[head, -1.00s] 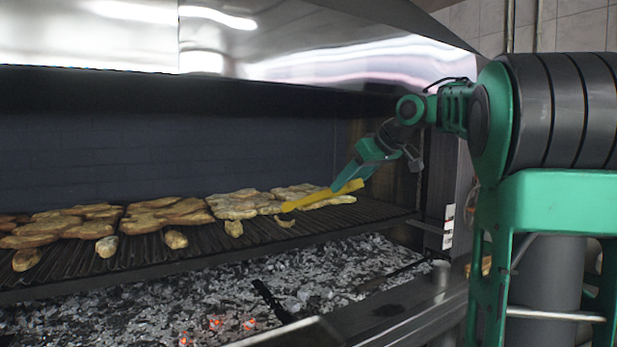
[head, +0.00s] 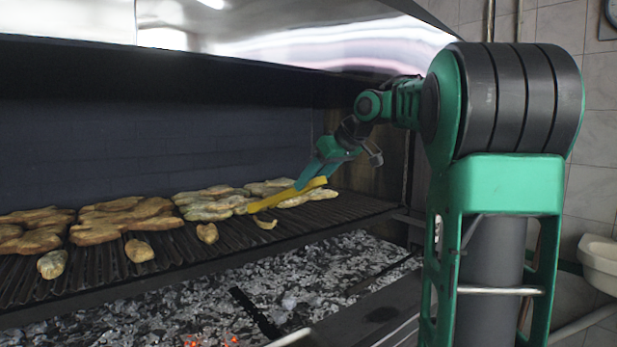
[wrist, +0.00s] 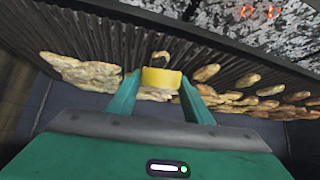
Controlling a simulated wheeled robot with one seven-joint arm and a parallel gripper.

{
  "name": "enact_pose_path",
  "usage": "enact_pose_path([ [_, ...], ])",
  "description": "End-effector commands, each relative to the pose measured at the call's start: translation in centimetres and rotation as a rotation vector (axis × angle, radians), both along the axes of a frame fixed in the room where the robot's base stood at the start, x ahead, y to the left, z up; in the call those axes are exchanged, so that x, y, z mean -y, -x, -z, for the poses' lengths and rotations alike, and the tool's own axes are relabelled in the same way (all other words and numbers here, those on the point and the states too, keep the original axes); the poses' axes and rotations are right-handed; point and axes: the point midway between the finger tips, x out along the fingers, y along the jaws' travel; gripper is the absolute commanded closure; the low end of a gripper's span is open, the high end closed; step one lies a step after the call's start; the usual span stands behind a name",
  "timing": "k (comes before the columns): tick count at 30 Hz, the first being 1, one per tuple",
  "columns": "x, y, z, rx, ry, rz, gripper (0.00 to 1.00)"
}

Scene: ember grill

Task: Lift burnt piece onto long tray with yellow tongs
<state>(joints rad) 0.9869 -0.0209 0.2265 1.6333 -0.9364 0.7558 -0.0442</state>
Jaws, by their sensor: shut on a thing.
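My gripper (head: 314,181) is shut on the yellow tongs (head: 287,195), which slant down to the left over the right part of the grill grate. In the wrist view the tongs (wrist: 161,78) sit between the two green fingers of my gripper (wrist: 162,85). The tips of the tongs are near pale meat pieces (head: 210,203) and a small curved piece (head: 264,222). I cannot tell whether they touch anything. The tongs look empty. No piece stands out clearly as burnt. I see no long tray in either view.
Several browned pieces (head: 123,219) lie on the ribbed grate (head: 190,248). Glowing coals (head: 215,341) lie in the ash bed below. The metal hood (head: 290,45) hangs over the grill. A pale basin (head: 600,262) is at the right edge.

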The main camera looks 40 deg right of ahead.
Motion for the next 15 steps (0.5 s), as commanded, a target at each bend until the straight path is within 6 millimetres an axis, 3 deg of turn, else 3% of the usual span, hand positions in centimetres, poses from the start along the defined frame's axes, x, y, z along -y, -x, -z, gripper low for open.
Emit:
enact_pose_path([
  [15, -0.1, 0.0, 4.4, 0.001, -0.002, 0.000, 0.61],
])
